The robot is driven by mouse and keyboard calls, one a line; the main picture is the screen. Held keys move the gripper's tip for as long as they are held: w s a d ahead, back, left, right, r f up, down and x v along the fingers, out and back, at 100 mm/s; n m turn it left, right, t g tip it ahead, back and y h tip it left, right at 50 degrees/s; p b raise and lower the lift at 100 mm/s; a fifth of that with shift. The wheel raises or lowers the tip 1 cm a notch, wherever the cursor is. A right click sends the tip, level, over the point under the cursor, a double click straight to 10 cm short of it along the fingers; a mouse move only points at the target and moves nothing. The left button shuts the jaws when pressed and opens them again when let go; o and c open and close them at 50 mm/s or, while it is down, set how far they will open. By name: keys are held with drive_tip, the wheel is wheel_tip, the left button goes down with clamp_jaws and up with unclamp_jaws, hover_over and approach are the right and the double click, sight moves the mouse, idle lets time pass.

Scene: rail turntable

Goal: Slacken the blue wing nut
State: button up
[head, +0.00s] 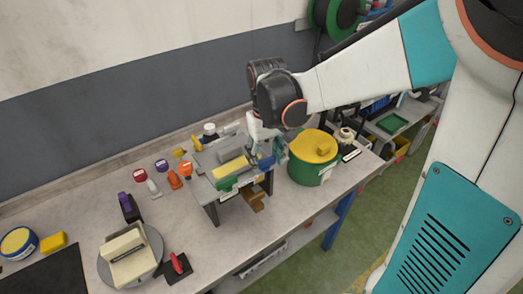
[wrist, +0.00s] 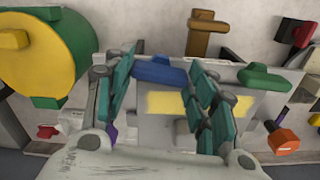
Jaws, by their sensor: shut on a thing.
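The blue wing nut (wrist: 158,72) shows in the wrist view between the teal fingers of my gripper (wrist: 163,67), at the edge of a grey fixture (wrist: 252,103). My gripper is shut on it, with a finger at each side. In the head view my gripper (head: 264,153) reaches down to the right end of the grey fixture (head: 206,161), and a bit of blue (head: 266,162) shows there. The fingers partly hide the nut, and its stud cannot be seen.
A green pot with a yellow lid (head: 314,147) stands close right of my gripper. A green handle (wrist: 265,78) and a brown T-shaped handle (wrist: 208,28) are on or near the fixture. An orange knob (head: 186,169) and several small items stand to its left. A round turntable (head: 155,240) is front left.

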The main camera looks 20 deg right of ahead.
sight(266, 160)
drive_tip(key=shift+n, duration=0.6)
drive_tip(key=o, duration=1)
drive_tip(key=shift+o, duration=0.2)
wheel_tip(266, 160, up, 12)
drive_tip(key=shift+s, duration=0.1)
